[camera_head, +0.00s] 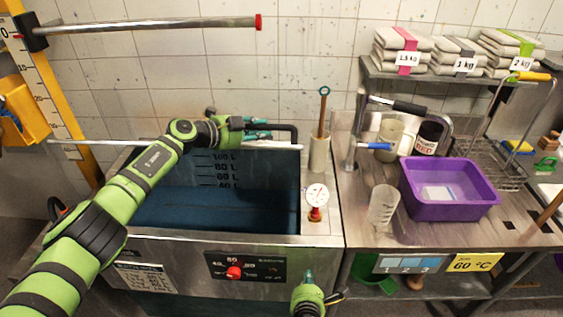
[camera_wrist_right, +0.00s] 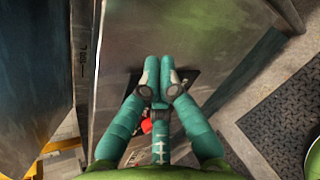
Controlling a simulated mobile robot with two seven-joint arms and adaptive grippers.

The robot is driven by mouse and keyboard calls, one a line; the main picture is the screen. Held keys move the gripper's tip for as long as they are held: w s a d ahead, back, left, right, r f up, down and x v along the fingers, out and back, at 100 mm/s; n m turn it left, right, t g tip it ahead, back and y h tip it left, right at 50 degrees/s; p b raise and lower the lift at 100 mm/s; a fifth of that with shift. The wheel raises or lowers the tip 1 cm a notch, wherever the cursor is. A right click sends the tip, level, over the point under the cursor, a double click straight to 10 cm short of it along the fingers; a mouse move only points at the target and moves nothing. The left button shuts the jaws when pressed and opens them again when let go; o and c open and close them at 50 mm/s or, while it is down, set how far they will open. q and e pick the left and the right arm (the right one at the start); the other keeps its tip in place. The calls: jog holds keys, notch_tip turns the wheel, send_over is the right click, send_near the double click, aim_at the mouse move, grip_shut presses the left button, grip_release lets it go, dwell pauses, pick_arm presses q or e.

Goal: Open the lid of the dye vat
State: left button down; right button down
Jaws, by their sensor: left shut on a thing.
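The dye vat (camera_head: 325,240) is a steel tank at the centre in the head view, with dark blue liquid and a litre scale inside. A thin pale edge (camera_head: 272,145) across its back looks like the lid seen nearly edge-on, raised clear of the opening. A black bar handle (camera_head: 293,130) rises from that edge. My left gripper (camera_head: 268,128) is shut on this handle; its fingers partly hide it. My right gripper (camera_head: 308,277) is low at the vat's front, below the gauge. In the wrist view its teal fingers (camera_wrist_right: 158,75) are together, with nothing visible between them.
A control panel with a red knob (camera_head: 234,272) is on the vat's front. A gauge (camera_head: 316,200) and a holder with a wooden stick (camera_head: 320,150) stand at its right edge. The right bench holds a purple basin (camera_head: 450,209) and a clear beaker (camera_head: 383,208).

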pick_arm(q)
jog(key=shift+r, duration=0.15)
pick_arm(e)
jog(key=w+a+r+n+t, duration=0.2)
jog(key=a+r+n+t, duration=0.2)
jog(key=r, duration=0.8)
jog(key=w+a+r+n+t, duration=0.3)
jog(key=a+r+n, duration=0.1)
jog(key=r, duration=0.7)
jog(key=w+r, duration=0.5)
jog(key=w, duration=0.6)
jog(key=shift+w+d+r+y, duration=0.2)
jog(key=shift+w+y, duration=0.1)
jog(key=shift+w, duration=0.1)
